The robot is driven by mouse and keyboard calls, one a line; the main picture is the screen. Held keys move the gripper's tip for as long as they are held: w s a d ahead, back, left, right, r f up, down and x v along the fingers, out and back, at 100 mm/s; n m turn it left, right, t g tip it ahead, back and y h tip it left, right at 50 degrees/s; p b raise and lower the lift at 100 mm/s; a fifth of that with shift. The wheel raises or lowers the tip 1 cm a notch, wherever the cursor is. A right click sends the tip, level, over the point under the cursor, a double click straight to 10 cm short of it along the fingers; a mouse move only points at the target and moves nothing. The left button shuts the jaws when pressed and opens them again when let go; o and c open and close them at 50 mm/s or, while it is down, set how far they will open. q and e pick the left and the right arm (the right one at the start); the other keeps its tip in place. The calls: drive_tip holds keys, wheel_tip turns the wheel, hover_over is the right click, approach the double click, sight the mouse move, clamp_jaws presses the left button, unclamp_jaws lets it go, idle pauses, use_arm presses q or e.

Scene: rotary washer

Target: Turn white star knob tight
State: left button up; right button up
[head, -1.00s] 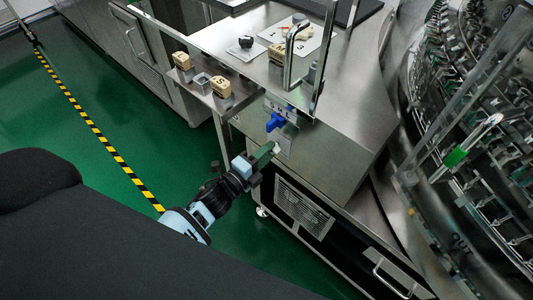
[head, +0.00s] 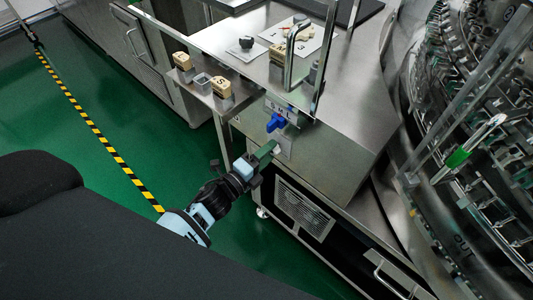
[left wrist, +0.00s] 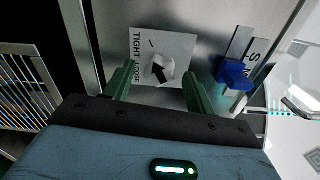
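The white star knob (left wrist: 160,68) with a black arrow mark sits on a white label plate (left wrist: 178,42) in the left wrist view.
A steel shelf (head: 222,104) holds wooden-topped stamps. The rotary machine (head: 470,150) stands at the right. Green floor is clear at the left.

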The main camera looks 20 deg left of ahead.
use_arm(q)
drive_tip(key=v, duration=0.8)
use_arm(e)
drive_tip(key=shift+w+f, duration=0.15)
idle(0.5)
use_arm(q)
drive_tip(key=s+f+n+g+y, duration=0.1)
drive_tip(key=s+f+n+g, duration=0.5)
drive_tip(key=s, duration=0.6)
drive_tip(key=s+d+f+n+g+y, duration=0.1)
drive_tip(key=s+f+n+y, duration=0.15)
drive_tip(key=s+n, duration=0.8)
drive_tip(key=s+f+n+g+y, duration=0.1)
drive_tip(key=s+f+n+g, duration=0.35)
drive_tip(key=s, duration=0.85)
drive_tip(key=w+r+t+p, duration=0.1)
drive_tip(key=w+r+p, duration=0.2)
drive_tip(key=r+p, duration=0.3)
drive_tip(key=w+r+t+p, duration=0.2)
drive_tip(key=w+r+p, duration=0.1)
drive_tip(key=r+p, duration=0.3)
drive_tip(key=shift+w+a+r, duration=0.25)
drive_tip(key=shift+w+r, duration=0.05)
drive_tip(key=shift+r, duration=0.25)
use_arm(e)
drive_tip(key=w+r+t, duration=0.2)
drive_tip(key=w+r, duration=0.4)
drive_tip(key=r, duration=0.7)
drive_tip(key=shift+d+r, duration=0.35)
drive_tip(key=shift+d, duration=0.1)
